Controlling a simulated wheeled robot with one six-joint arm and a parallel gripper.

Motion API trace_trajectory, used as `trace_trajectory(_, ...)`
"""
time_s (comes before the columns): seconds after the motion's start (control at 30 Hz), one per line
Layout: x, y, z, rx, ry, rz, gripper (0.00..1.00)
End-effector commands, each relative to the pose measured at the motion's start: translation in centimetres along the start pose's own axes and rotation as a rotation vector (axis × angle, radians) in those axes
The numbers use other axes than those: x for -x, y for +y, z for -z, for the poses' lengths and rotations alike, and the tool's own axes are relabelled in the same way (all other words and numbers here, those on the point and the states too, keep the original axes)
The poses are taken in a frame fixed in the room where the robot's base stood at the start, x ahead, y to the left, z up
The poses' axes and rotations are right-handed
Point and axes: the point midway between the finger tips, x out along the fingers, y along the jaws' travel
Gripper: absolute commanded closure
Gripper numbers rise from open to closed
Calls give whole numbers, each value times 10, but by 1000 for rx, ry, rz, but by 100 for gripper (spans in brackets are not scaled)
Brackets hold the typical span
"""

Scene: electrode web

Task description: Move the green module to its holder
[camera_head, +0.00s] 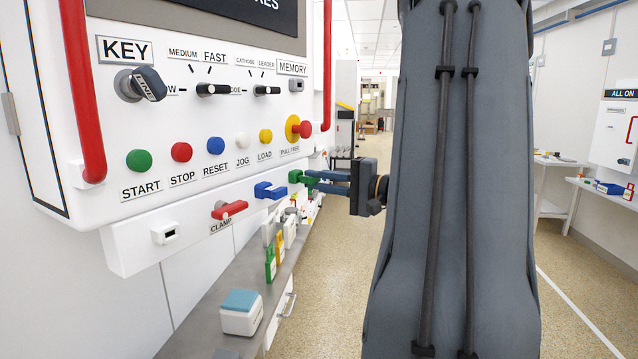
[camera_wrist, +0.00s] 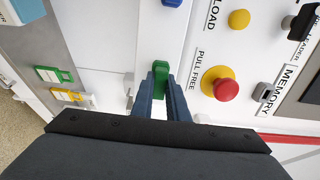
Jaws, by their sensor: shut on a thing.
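A green-and-white card-like module (camera_head: 270,263) stands on the grey ledge below the machine panel. It also shows in the wrist view (camera_wrist: 53,74), left of and apart from my gripper. My gripper (camera_head: 308,180) is at the right end of the panel's lower white strip. Its two blue-grey fingers are shut on a green handle (camera_wrist: 160,80), which also shows in the head view (camera_head: 296,177). The handle sits against the strip, and its base is partly hidden by the fingers. I cannot tell which place is the module's holder.
A blue handle (camera_head: 270,190) and a red clamp handle (camera_head: 230,209) are on the same strip. A red and yellow pull knob (camera_wrist: 226,88) is close right of the fingers. A yellow-and-white card (camera_wrist: 68,95) and a white box with a blue top (camera_head: 241,312) are on the ledge.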

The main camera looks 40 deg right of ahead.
Motion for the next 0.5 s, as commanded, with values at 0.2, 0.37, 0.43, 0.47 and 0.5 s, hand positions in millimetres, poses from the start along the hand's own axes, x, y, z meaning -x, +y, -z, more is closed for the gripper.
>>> trace_trajectory(0.2, -6, 0, 0, 1, -1, 0, 100)
trace_trajectory(0.37, -9, 0, 0, 0, -1, 0, 100)
trace_trajectory(0.43, -11, 0, 0, 0, -1, 1, 100)
trace_trajectory(0.47, -12, 0, 0, 0, -1, 1, 100)
trace_trajectory(0.5, -12, 0, 0, -1, 0, 1, 83)
